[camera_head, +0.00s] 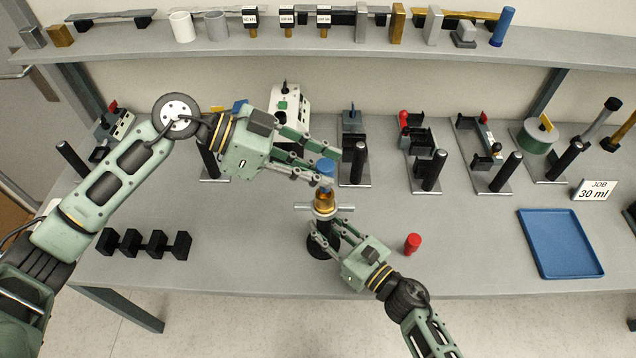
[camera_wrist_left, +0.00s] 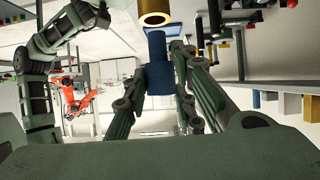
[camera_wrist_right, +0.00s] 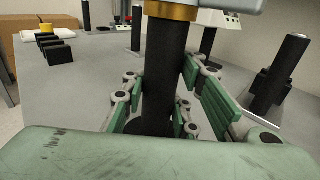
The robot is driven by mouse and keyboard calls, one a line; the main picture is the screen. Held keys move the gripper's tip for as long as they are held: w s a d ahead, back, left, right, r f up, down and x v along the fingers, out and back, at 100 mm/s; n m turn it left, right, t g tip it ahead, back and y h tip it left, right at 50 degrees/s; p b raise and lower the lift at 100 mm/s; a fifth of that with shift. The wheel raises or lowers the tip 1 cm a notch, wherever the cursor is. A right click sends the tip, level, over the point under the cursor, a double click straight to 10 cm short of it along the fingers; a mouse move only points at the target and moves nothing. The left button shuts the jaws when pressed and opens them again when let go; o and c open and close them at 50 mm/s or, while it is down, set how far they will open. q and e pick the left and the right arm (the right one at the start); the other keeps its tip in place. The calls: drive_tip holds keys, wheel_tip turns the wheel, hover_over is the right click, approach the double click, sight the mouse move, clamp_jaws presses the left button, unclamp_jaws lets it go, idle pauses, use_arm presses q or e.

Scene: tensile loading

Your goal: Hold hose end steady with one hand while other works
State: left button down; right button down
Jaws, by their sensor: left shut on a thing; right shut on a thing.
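A black upright post (camera_wrist_right: 165,70) stands on the bench near its front edge. A brass and silver fitting with a crossbar (camera_head: 324,208) sits on top of it. My right gripper (camera_head: 325,232) is shut on the post, below the fitting; its fingers flank the post in the right wrist view. My left gripper (camera_head: 323,170) is shut on a blue cylinder (camera_wrist_left: 158,65) just above the fitting. The left wrist view shows the cylinder's end close to a brass ring (camera_wrist_left: 155,12); I cannot tell if they touch. No hose is clearly recognisable.
A red cap (camera_head: 412,243) stands right of my right gripper. A blue tray (camera_head: 560,243) and a "30 ml" job card (camera_head: 594,191) are at the right. Black blocks (camera_head: 145,244) lie at the left. Several fixtures with black posts line the back; bare bench lies left of the tray.

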sight(318, 194)
use_arm(q)
drive_tip(key=shift+s+f, duration=0.1)
drive_tip(key=shift+f, duration=2.15)
drive_tip(key=c, duration=1.5)
unclamp_jaws()
drive_tip(key=shift+f, duration=0.1)
drive_tip(key=shift+c, duration=0.2)
drive_tip(key=shift+o, duration=0.4)
drive_tip(key=shift+r, duration=0.2)
drive_tip(key=shift+a+r, duration=0.1)
drive_tip(key=shift+a, duration=0.1)
drive_tip(key=v, duration=1.1)
drive_tip(key=shift+a+r, duration=0.15)
drive_tip(key=shift+a, duration=0.1)
